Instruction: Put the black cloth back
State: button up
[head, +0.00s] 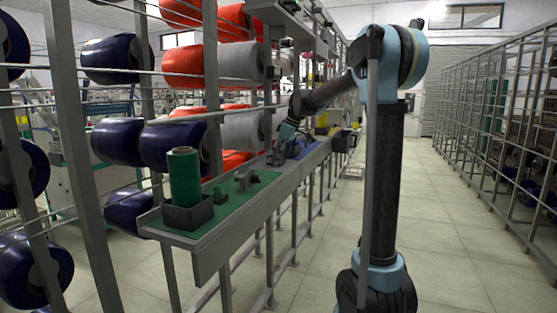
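I cannot make out a black cloth for certain in the head view. My gripper (276,157) is at the end of my arm, low over the long narrow shelf (232,208), near the shelf's middle. It is small and dark here, and I cannot tell whether its fingers are open or shut or hold anything. A blue patch (299,150) lies on the shelf just right of my gripper; its shape is partly hidden.
A green spool (184,176) stands in a dark holder (187,213) at the shelf's near end. A grey metal part (246,177) sits beyond it. Red, blue and grey bobbins fill the rack at left. The aisle floor (465,215) at right is clear.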

jog(key=shift+r, duration=0.1)
jog(key=v, duration=1.2)
jog(key=s+d+f+m+h, duration=0.1)
jog(key=s+d+f+m, duration=0.1)
jog(key=s+d+f, duration=0.35)
jog(key=s+d+f+m, duration=0.2)
jog(key=s+f+m, duration=0.1)
jog(key=s, duration=0.6)
jog(key=s+d+f+m+h, duration=0.1)
jog(key=s+d+f+m, duration=0.1)
jog(key=s+d+f, duration=0.4)
jog(key=s+d+f+m+h, duration=0.1)
jog(key=s+d+f+m, duration=0.1)
jog(key=s+f, duration=0.7)
jog(key=s+d+f+m+h, duration=0.1)
jog(key=s+d+f+m, duration=0.2)
jog(key=s+f, duration=0.7)
jog(key=shift+d+m+t, duration=0.25)
jog(key=shift+m+t, duration=0.15)
jog(key=shift+m, duration=0.5)
jog(key=shift+f, duration=0.1)
